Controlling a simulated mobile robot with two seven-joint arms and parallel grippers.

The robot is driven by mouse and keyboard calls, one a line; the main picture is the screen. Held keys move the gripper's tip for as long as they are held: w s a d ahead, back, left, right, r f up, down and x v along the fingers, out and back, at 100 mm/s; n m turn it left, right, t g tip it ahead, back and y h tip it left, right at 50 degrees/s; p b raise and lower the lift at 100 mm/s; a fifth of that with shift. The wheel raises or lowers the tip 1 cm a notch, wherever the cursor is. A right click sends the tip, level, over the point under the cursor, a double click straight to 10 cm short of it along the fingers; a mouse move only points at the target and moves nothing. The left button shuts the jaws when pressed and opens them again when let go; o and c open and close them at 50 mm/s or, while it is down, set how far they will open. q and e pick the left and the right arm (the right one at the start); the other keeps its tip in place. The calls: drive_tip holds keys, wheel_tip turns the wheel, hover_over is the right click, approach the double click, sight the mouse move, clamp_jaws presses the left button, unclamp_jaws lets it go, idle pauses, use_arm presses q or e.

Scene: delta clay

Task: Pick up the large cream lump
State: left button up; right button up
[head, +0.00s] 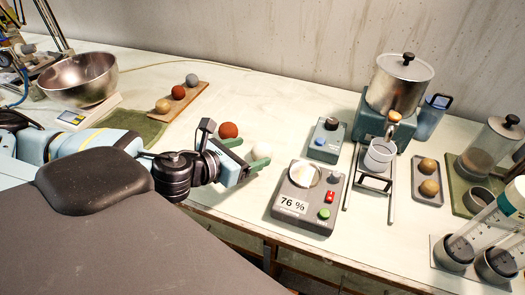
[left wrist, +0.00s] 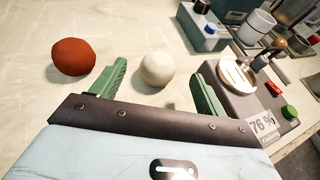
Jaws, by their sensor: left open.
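The large cream lump (head: 262,151) is a pale round ball on the table, left of the grey device with the 76 % display. It also shows in the left wrist view (left wrist: 157,69), ahead of and between the two green fingers. My left gripper (head: 247,155) is open, with its fingers pointing toward the lump; in the left wrist view the gap between the fingertips (left wrist: 160,72) is wide and nothing is held. I cannot tell whether a finger touches the lump. My right gripper is not in view.
A red-brown lump (head: 228,130) lies close beside the left finger. The grey device (head: 308,196) with a round plate stands to the right, and a small blue-grey box (head: 326,140) behind it. A wooden board (head: 178,103) with several balls lies at the back left.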

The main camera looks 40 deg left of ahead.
sight(257, 151)
use_arm(q)
drive_tip(key=shift+x, duration=2.8)
drive_tip(key=shift+f, duration=0.1)
drive_tip(key=c, duration=1.1)
